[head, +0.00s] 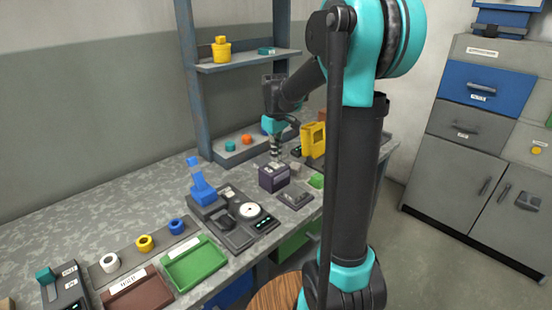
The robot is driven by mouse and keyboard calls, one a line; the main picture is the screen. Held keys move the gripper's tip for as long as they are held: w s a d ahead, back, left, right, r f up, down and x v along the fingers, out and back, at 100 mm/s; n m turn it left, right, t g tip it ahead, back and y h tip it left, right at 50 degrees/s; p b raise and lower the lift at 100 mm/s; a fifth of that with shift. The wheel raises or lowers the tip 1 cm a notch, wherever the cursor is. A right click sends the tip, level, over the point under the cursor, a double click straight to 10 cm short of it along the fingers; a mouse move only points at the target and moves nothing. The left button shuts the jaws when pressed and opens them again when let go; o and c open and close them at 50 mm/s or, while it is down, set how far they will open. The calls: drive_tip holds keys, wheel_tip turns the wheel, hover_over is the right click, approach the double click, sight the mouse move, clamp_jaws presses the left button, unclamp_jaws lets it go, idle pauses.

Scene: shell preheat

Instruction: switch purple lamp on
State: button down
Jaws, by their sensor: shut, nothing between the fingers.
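A dark purple box (273,177) stands on the grey workbench, near the middle of the picture. It is the only purple thing I can make out; I cannot tell if it is the lamp or whether any light is on. A small flat grey panel (295,197) lies just to its right and front; its details are too small to read. My gripper (275,152) points down behind the purple box, above the bench, with its fingers together and nothing visible in them. I cannot tell if the fingertips touch anything.
A yellow device (313,141) stands right of my gripper. A dark machine with a blue lever (202,184) and a white dial (249,210) stands to the left. A green tray (194,262) and brown tray (137,294) lie at the front. A shelf (246,61) hangs behind.

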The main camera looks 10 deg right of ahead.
sight(274, 166)
drive_tip(key=shift+f, duration=0.8)
drive_tip(key=shift+d+f, duration=0.1)
drive_tip(key=shift+f, duration=0.25)
drive_tip(key=shift+r, duration=0.1)
drive_tip(key=shift+s+a, duration=0.1)
drive_tip(key=shift+a, duration=0.1)
drive_tip(key=shift+s+a+r, duration=0.1)
drive_tip(key=shift+s+a, duration=0.2)
drive_tip(key=shift+a, duration=0.2)
drive_tip(key=shift+r, duration=0.1)
wheel_tip(274, 166, up, 14)
